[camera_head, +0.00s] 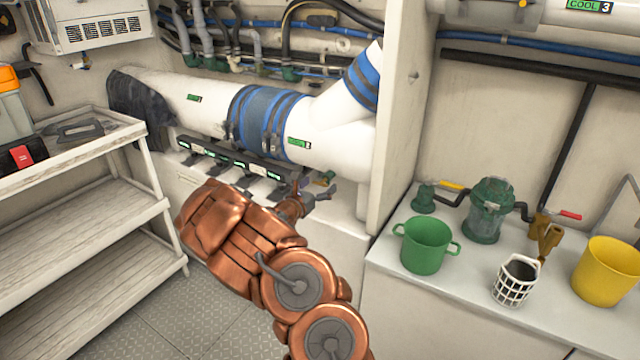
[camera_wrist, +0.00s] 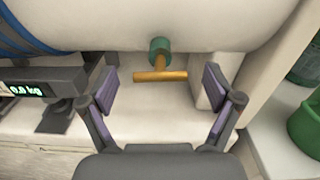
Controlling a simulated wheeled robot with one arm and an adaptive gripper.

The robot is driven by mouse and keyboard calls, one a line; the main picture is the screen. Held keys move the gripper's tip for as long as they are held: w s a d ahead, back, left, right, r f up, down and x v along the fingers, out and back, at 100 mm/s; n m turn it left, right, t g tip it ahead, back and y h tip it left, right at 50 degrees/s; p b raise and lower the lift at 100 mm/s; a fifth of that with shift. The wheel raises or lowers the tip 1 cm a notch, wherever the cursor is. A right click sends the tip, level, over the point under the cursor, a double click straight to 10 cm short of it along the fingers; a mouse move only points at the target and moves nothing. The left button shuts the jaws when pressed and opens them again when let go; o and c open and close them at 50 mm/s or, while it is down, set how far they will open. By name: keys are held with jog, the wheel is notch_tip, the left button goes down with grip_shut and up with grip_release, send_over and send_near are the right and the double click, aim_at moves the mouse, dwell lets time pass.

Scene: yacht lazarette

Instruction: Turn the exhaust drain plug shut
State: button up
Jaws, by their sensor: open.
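The exhaust drain plug shows in the wrist view as a green fitting (camera_wrist: 159,50) under the white exhaust pipe (camera_wrist: 200,22), with a brass T-handle (camera_wrist: 160,76) whose bar lies crosswise. My gripper (camera_wrist: 160,90) is open, its two purple-padded fingers apart on either side of the handle. I see no contact with it. In the head view my gripper (camera_head: 312,196) is beneath the pipe (camera_head: 330,135), and the plug (camera_head: 325,178) shows just behind it, small and partly hidden by the gripper.
A row of scales (camera_head: 235,158) with lit displays sits left of the plug; one (camera_wrist: 35,88) is close to my left finger. A pale upright block (camera_wrist: 207,75) stands close right. The counter holds a green bucket (camera_head: 426,248), strainer (camera_head: 488,212) and yellow bucket (camera_head: 606,272).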

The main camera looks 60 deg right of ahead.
jog(key=shift+d, duration=0.45)
jog(key=c, duration=1.2)
jog(key=shift+o, duration=0.2)
jog(key=shift+m+b, duration=0.4)
jog(key=shift+b, duration=0.65)
jog(key=o, duration=1.2)
jog(key=shift+c, duration=0.2)
